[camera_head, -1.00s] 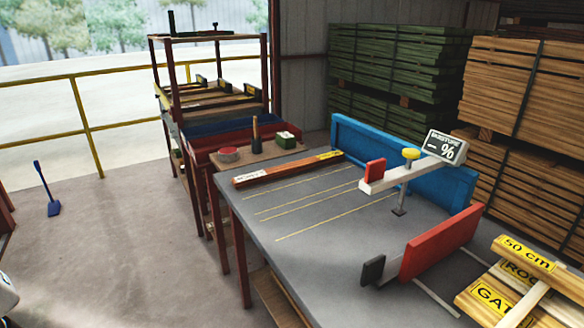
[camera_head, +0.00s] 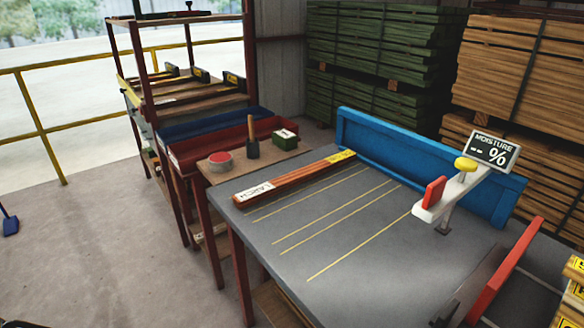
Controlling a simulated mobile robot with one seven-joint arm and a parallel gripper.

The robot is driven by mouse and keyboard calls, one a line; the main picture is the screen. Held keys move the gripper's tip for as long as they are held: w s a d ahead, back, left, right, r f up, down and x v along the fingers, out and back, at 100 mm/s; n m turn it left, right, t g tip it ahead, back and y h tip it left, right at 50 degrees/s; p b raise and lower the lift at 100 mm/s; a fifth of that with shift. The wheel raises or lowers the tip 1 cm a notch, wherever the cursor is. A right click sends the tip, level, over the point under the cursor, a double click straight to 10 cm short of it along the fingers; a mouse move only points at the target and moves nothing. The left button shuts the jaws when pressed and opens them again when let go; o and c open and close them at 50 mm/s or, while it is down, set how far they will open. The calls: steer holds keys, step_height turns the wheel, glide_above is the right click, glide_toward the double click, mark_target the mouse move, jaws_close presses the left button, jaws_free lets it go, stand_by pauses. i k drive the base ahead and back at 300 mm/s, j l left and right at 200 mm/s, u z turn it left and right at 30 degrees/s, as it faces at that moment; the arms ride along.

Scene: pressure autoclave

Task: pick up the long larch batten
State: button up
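A long reddish-brown batten (camera_head: 298,179) lies flat on the grey table (camera_head: 262,240), along its back left edge. Its left end carries a white label that seems to read LARCH, and its right end has a yellow label. The right end lies close to the blue fence (camera_head: 430,158). Nothing rests on the batten. My gripper is not seen in this view. A small dark and white shape at the bottom left edge is too cut off to identify.
A moisture meter (camera_head: 493,150) on a white arm with a red block stands at the table's right. A red plate (camera_head: 505,270) rises at the near right. A side shelf holds a red tin (camera_head: 221,158) and green box (camera_head: 285,136). The table's middle is clear.

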mark_target(243, 200)
steer(key=i+j, duration=0.35)
steer(key=i+j+z, duration=0.1)
steer(key=i+j, duration=0.25)
steer(key=j, duration=0.15)
